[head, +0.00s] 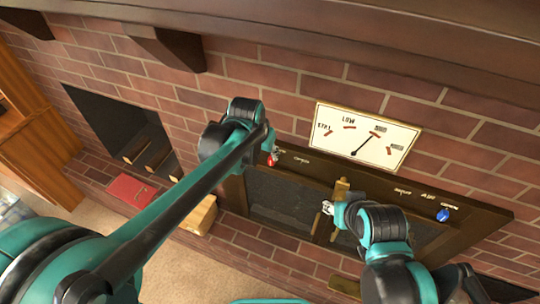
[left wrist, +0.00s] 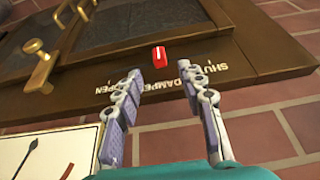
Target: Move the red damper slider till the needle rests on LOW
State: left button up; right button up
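The red damper slider (left wrist: 159,57) sits on the brown wooden frame, beside the lettering SHUT, DAMPER and OPEN. In the head view the red slider (head: 272,159) is just right of my left arm's end. My left gripper (left wrist: 164,72) is open, its two fingers apart and the slider just beyond and between the tips, with no contact visible. The white gauge (head: 400,150) has its needle (head: 363,143) leaning up and right, to the right of LOW. My right gripper (head: 328,207) is in front of the stove doors; its finger opening is unclear.
A blue knob (head: 443,214) is on the frame at the right. A brass door handle (head: 341,188) stands out between the dark glass doors. A brick niche with logs (head: 157,157), a red book-like object (head: 131,190) and a wooden box (head: 200,215) are at the left.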

aim_at(270, 160)
pick_arm(q)
jog(key=b+x, duration=0.3)
jog(key=x, duration=0.5)
jog(key=shift+d, duration=0.1)
grip_shut()
